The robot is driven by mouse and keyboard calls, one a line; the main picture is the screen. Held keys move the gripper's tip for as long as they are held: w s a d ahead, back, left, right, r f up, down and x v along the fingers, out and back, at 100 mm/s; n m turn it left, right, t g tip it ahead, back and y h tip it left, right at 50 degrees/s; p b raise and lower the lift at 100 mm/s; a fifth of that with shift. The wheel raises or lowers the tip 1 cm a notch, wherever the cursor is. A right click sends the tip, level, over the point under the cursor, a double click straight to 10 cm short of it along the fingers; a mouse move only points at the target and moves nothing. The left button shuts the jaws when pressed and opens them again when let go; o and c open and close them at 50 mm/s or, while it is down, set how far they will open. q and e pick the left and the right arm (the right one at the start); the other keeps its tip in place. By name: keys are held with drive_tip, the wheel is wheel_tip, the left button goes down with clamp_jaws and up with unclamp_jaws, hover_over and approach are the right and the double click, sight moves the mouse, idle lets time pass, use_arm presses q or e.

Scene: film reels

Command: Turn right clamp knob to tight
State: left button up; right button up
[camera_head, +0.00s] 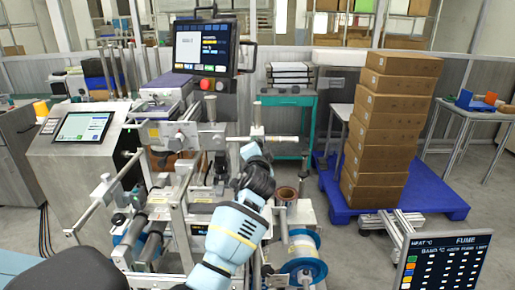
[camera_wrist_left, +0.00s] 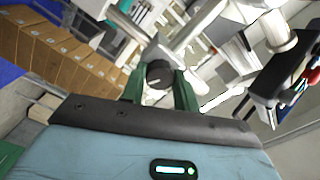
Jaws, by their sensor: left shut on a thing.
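The clamp knob (camera_wrist_left: 158,73) is a round black knob with a pale mark on its face, seen in the left wrist view at the end of a metal bar. My left gripper (camera_wrist_left: 158,82) is shut on it, with one green finger on each side. In the head view my left arm reaches up from the bottom to the right part of the reel machine (camera_head: 200,130). Its wrist hides the fingertips and the knob there. My right gripper is not in view.
A screen with a red button (camera_head: 205,50) stands above the machine. A blue-rimmed reel (camera_head: 303,262) sits low beside my left forearm. Stacked brown boxes (camera_head: 385,130) stand on a blue pallet (camera_head: 440,205) at the right. A dark display panel (camera_head: 445,265) is at the lower right.

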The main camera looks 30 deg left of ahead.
use_arm(q)
drive_tip(key=shift+r+m, duration=0.2)
drive_tip(key=shift+m, duration=0.1)
idle(0.4)
drive_tip(key=o, duration=1)
drive_tip(key=shift+f, duration=0.15)
drive_tip(key=shift+v, duration=3.85)
drive_tip(key=shift+d+f, duration=0.1)
